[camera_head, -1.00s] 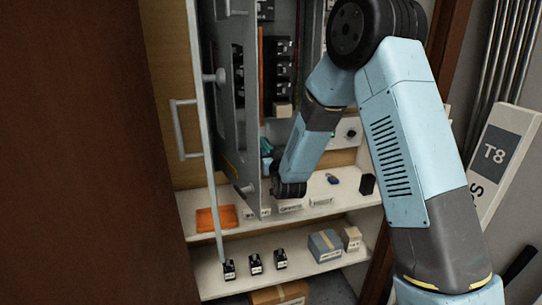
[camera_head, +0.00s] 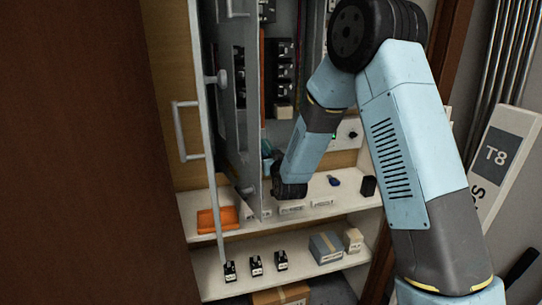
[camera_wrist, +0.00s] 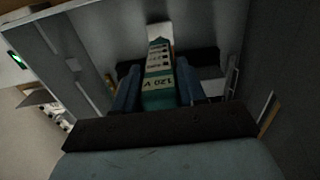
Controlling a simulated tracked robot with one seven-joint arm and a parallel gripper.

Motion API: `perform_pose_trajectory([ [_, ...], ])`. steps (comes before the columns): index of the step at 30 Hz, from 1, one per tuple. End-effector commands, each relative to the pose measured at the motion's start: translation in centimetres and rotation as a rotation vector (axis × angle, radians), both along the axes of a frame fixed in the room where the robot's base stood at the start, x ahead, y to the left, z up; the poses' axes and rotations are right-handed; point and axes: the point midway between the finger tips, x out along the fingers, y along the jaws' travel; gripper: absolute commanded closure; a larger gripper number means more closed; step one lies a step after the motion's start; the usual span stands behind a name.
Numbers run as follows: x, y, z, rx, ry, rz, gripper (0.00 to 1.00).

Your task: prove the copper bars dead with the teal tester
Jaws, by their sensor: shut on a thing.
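In the head view my wrist is low inside the open cabinet, beside the open grey door (camera_head: 238,110). A bit of teal (camera_head: 267,149) shows there, but I cannot tell whether it is the tester. A reddish-orange vertical strip (camera_head: 261,75) stands inside the cabinet; I cannot tell whether it is a copper bar. No copper bar is clear in the wrist view.
Black breaker modules (camera_head: 284,70) line the cabinet. The upper shelf (camera_head: 350,203) holds an orange tray (camera_head: 217,218), a blue item (camera_head: 334,181) and a black cup (camera_head: 368,186). The lower shelf holds several small black blocks and boxes (camera_head: 326,245). The door edge stands close to my wrist.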

Motion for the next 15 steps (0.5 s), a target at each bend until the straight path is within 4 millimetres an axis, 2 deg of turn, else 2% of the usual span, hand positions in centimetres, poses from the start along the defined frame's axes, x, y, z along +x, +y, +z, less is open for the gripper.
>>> perform_pose_trajectory([
  [15, 0.49, 0.16, 0.01, 0.000, 0.000, 0.000, 0.90],
])
